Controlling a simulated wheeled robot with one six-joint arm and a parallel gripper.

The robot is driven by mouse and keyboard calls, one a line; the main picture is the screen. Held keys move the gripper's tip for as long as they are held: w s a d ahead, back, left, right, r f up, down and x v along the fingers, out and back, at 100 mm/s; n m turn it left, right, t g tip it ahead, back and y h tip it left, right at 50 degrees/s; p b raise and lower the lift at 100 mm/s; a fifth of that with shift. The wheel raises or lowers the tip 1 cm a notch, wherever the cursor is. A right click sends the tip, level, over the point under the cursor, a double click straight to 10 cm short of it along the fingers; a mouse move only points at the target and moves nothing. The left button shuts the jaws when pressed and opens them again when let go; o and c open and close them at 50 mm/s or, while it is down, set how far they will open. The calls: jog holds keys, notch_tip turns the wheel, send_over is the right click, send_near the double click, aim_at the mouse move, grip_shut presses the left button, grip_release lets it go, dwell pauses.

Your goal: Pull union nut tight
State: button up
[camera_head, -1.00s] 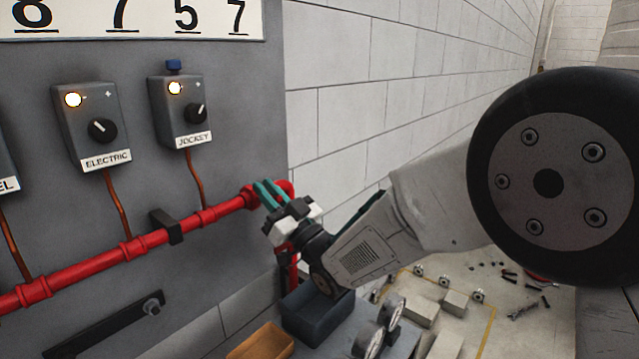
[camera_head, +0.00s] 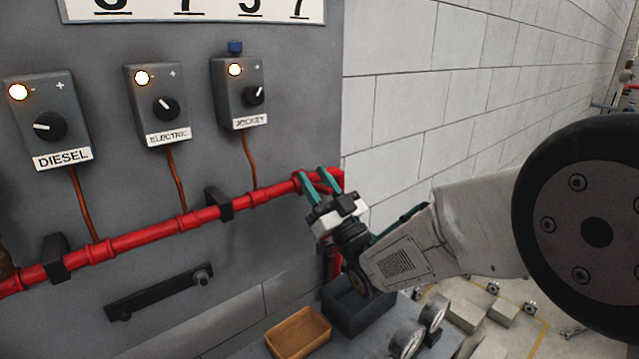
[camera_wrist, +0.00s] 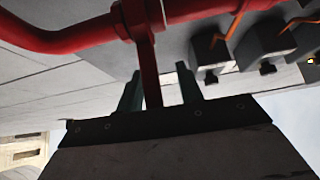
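A red pipe (camera_head: 150,235) runs along the grey panel to a bend at its right end. In the wrist view, a red collar-like fitting (camera_wrist: 138,18) sits on the pipe, with a narrow red bar (camera_wrist: 149,72) extending from it. I cannot tell for certain which part is the union nut. My gripper (camera_head: 319,180) has teal fingers, spread apart at the pipe's right end. In the wrist view my gripper (camera_wrist: 159,85) has the red bar between its fingers, close to the left finger, with a clear gap to the right finger. The fingers partly hide the fitting in the head view.
Control boxes marked DIESEL (camera_head: 47,120), ELECTRIC (camera_head: 158,103) and JOCKEY (camera_head: 239,92) hang above the pipe. Below are an orange tray (camera_head: 300,335), a dark bin (camera_head: 352,312) and gauges (camera_head: 408,340). A white block wall (camera_head: 470,90) stands right of the panel.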

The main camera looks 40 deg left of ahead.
aim_at(326, 194)
jog(key=shift+w+d+t, duration=0.1)
jog(key=shift+t, duration=0.2)
jog(key=v, duration=0.7)
jog(key=shift+d+f, duration=0.3)
